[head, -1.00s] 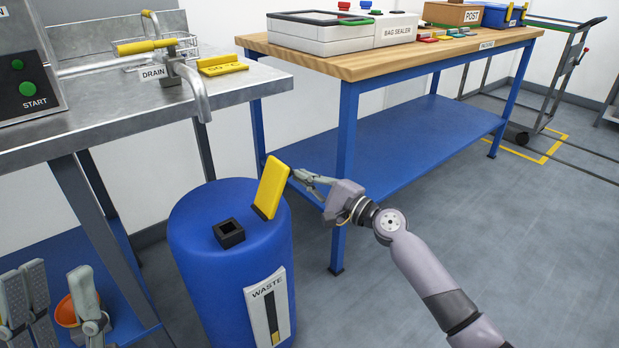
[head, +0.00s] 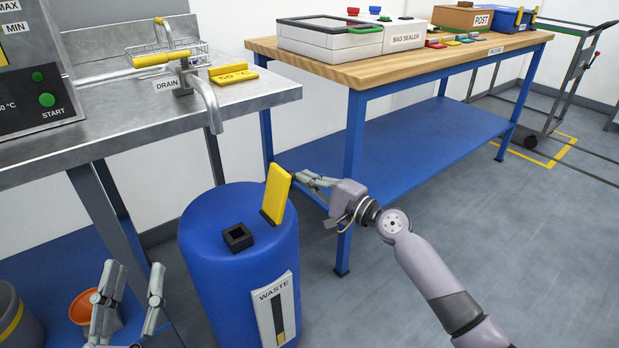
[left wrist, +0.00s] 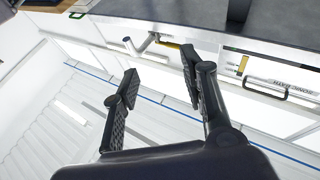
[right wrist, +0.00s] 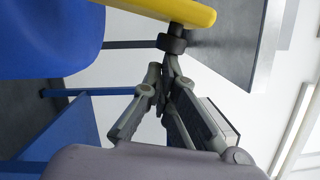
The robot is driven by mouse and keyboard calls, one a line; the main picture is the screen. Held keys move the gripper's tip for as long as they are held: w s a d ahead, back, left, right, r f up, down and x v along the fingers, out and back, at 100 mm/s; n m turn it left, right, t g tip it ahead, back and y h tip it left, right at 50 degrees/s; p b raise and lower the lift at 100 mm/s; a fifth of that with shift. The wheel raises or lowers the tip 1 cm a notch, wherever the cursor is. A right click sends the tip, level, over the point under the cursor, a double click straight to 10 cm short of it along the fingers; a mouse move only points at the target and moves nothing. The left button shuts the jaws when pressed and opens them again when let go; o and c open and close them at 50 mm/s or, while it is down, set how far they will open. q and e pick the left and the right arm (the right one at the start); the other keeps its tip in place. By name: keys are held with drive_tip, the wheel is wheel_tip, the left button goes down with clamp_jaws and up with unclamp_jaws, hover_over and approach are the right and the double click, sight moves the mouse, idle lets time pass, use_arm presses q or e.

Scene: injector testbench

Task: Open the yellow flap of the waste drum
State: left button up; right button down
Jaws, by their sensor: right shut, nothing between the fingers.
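The blue waste drum (head: 215,270) stands on the floor below the steel bench, with a "WASTE" label on its front. Its yellow flap (head: 277,191) stands up, tilted, at the right side of the lid, and the square black opening (head: 238,237) beside it is uncovered. My right gripper (head: 300,178) is shut and empty, just to the right of the flap. In the right wrist view its fingers (right wrist: 160,75) are together just below a yellow part; whether they touch it I cannot tell. My left gripper (head: 130,290) is open and empty, left of the drum.
The steel bench (head: 240,97) with a drain tap (head: 190,75) is above the drum at left. A wooden-topped table (head: 420,65) with a blue lower shelf stands behind my right arm. An orange bowl (head: 82,307) sits low at left.

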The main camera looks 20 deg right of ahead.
use_arm(q)
wheel_tip(320, 180, down, 7)
drive_tip(key=w+g+y+p, duration=0.1)
drive_tip(key=g, duration=0.2)
drive_tip(key=shift+a+r+g+y, duration=0.15)
drive_tip(key=shift+a+g+y, duration=0.2)
drive_tip(key=shift+g+y, duration=0.05)
use_arm(e)
drive_tip(key=shift+s+a+r+n, duration=0.15)
drive_tip(key=shift+a+r+n, duration=0.2)
drive_tip(key=shift+r+n, duration=0.15)
